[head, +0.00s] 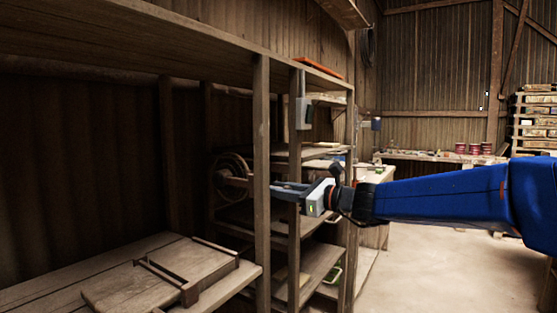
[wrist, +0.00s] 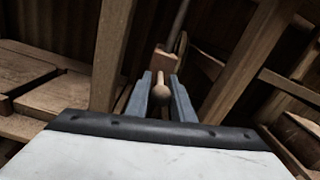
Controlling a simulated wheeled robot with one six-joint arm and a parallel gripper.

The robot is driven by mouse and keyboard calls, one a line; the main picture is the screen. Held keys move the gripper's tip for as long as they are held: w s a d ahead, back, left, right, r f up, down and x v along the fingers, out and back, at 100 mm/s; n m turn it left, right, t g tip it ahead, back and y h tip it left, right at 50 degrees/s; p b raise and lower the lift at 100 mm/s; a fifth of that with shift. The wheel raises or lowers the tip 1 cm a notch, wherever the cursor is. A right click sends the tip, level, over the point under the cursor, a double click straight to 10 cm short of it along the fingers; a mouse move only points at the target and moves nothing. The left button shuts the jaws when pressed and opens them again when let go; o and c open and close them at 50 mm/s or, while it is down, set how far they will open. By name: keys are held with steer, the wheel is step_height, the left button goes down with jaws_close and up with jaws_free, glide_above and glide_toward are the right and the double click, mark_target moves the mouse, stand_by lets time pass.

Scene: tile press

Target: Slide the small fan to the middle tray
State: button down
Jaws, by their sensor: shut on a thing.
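My gripper (head: 273,188) reaches left between the wooden posts in the head view. In the wrist view its grey-blue fingers (wrist: 160,82) are shut on a rounded wooden handle (wrist: 160,92). A reddish-brown block (wrist: 165,62) is just beyond the fingertips. In the head view a dark round wheel-like thing (head: 227,168) with a reddish bar lies just left of the fingertips. I see no thing that is clearly a small fan. A flat wooden tray-like board (head: 165,275) with dark rails lies on the lower left shelf; I cannot tell whether it is the middle tray.
Upright posts (head: 262,150) stand close around my gripper. Shelves (head: 318,262) with boards are behind and below it. A grey box (head: 303,113) hangs on a post above. Red tins (head: 473,149) stand on a far bench. The floor (head: 440,270) at right is clear.

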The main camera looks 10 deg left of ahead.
step_height(320, 180, down, 9)
steer(key=shift+r, duration=0.15)
steer(key=c, duration=1.7)
jaws_free()
steer(key=shift+r, duration=0.1)
steer(key=v, duration=1.7)
steer(key=shift+d, duration=0.2)
